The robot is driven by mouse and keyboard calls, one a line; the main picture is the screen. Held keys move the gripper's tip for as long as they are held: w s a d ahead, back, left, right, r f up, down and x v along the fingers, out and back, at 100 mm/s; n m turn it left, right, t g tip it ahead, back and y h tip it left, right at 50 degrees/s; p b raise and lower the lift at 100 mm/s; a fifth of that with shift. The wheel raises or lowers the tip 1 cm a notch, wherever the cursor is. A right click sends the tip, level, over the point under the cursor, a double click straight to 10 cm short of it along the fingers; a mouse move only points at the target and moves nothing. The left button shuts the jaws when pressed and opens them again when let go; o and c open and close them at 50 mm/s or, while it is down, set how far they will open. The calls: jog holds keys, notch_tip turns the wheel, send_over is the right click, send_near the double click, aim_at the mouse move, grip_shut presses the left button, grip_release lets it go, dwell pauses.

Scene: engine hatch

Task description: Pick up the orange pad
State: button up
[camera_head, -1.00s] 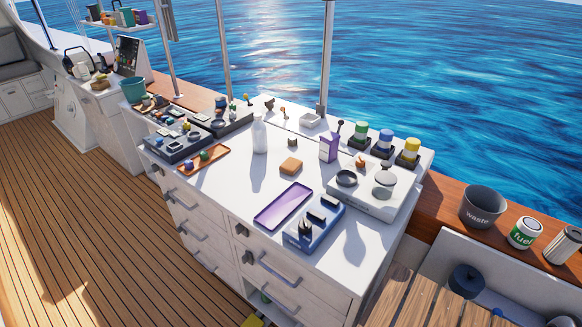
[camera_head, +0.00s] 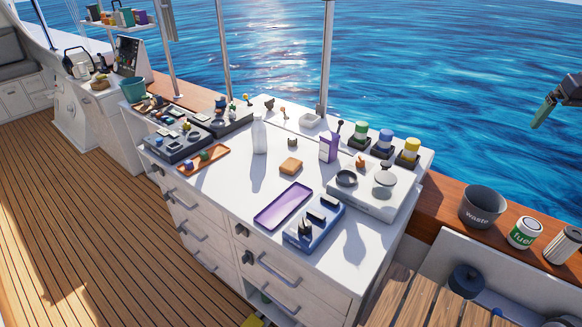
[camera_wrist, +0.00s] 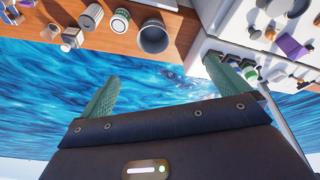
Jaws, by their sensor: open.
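The orange pad (camera_head: 291,166) is a small, flat, tan-orange block lying on the white counter top, near its middle. It lies behind the purple tray (camera_head: 283,205) and to the right of the white bottle (camera_head: 259,135). My gripper (camera_head: 543,112) is at the upper right of the head view, out over the water and far from the pad. In the wrist view, its two green fingers (camera_wrist: 166,72) stand wide apart with nothing between them. I cannot make out the pad in the wrist view.
A purple carton (camera_head: 329,147), a scale with a dish and weight (camera_head: 362,197), a blue holder (camera_head: 315,223) and several coloured-lid jars crowd the counter's right side. Counter around the pad is clear.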

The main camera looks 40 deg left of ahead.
jog(key=w+a+f+n+g, duration=0.15)
jog(key=w+a, duration=0.25)
jog(key=a, duration=0.6)
jog(key=w+a+n+t, duration=0.1)
jog(key=w+a+n, duration=0.25)
jog(key=a, duration=0.55)
jog(key=a+f+n+g, duration=0.1)
jog(key=a+f, duration=0.2)
jog(key=a, duration=0.6)
jog(key=a+f+n+g, duration=0.1)
jog(key=a+f+n, duration=0.15)
jog(key=a, duration=0.75)
jog(key=n+h, duration=0.1)
jog(key=n, duration=0.5)
send_over(291, 163)
notch_tip(291, 163, down, 20)
jog(key=shift+m+g, duration=0.25)
jog(key=shift+g, duration=0.1)
notch_tip(291, 163, down, 10)
jog(key=shift+s+f, duration=0.1)
jog(key=c, duration=1)
